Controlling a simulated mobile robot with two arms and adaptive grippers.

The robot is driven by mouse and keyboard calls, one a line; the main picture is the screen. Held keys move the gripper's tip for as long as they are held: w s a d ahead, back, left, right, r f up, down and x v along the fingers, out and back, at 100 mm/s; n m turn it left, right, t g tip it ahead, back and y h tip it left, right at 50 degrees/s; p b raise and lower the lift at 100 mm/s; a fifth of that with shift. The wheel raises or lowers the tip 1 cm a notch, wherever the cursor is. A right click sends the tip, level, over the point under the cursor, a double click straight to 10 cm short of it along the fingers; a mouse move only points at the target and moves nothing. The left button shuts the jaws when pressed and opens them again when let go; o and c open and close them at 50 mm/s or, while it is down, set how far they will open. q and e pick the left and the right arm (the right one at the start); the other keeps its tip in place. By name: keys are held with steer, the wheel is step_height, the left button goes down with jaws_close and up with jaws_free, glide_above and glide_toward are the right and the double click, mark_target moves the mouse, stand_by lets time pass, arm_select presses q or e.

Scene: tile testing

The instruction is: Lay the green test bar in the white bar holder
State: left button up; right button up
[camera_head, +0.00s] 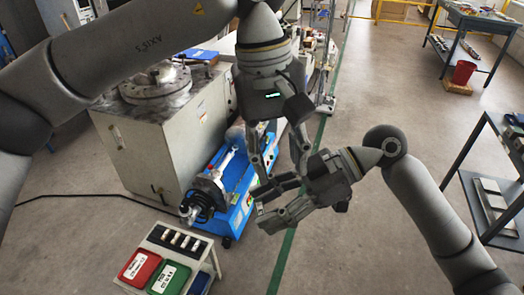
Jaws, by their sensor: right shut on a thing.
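My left gripper (277,168) hangs from the upper left with its fingers pointing down, apart, with nothing visible between them. My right gripper (260,207) comes in from the right with its fingers pointing left, just below the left gripper's fingertips. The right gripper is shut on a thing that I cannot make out. I cannot clearly see the green test bar. A small white stand (217,249) at the bottom left has a row of several dark slots or pieces with pale ends; I cannot tell if this is the white bar holder.
Red (139,268), green (168,278) and blue (199,284) trays sit on the stand. A blue machine (233,178) stands behind my grippers, beside a large grey cabinet (150,145). The middle floor is clear.

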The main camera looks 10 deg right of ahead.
mark_target(262, 209)
arm_select(q)
steer(key=shift+t+y, duration=0.4)
steer(key=shift+y, duration=0.4)
steer(key=f, duration=0.4)
steer(key=a+f, duration=0.1)
steer(key=f, duration=0.3)
steer(key=a+f, duration=0.1)
steer(key=f, duration=0.3)
steer(key=shift+w+a, duration=0.15)
steer(key=shift+w, duration=0.2)
jaws_close()
arm_select(e)
steer(key=o, duration=0.9)
steer(key=shift+o, duration=0.2)
